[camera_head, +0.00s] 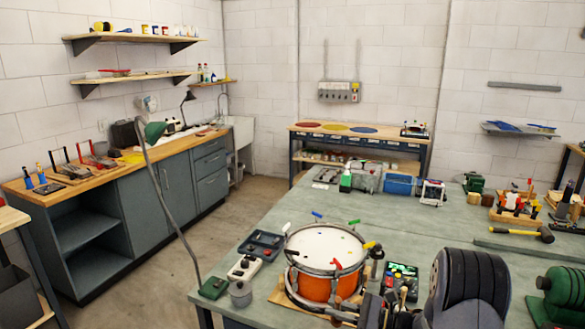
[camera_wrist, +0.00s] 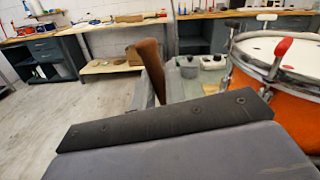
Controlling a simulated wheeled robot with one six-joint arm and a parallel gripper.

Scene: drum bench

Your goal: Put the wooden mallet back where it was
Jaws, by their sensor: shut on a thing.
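In the wrist view, a brown wooden piece (camera_wrist: 150,62), which looks like part of the mallet, stands up between the grey fingers of my gripper (camera_wrist: 156,88). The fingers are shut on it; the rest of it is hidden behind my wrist. In the head view, my gripper (camera_head: 384,309) is low at the bench's front, just right of the orange drum (camera_head: 318,287). The mallet cannot be made out clearly there. The drum, with its white head, is also at the right of the wrist view (camera_wrist: 262,95).
A rack of tools (camera_head: 515,208) stands farther back. The bench middle behind the drum is mostly clear.

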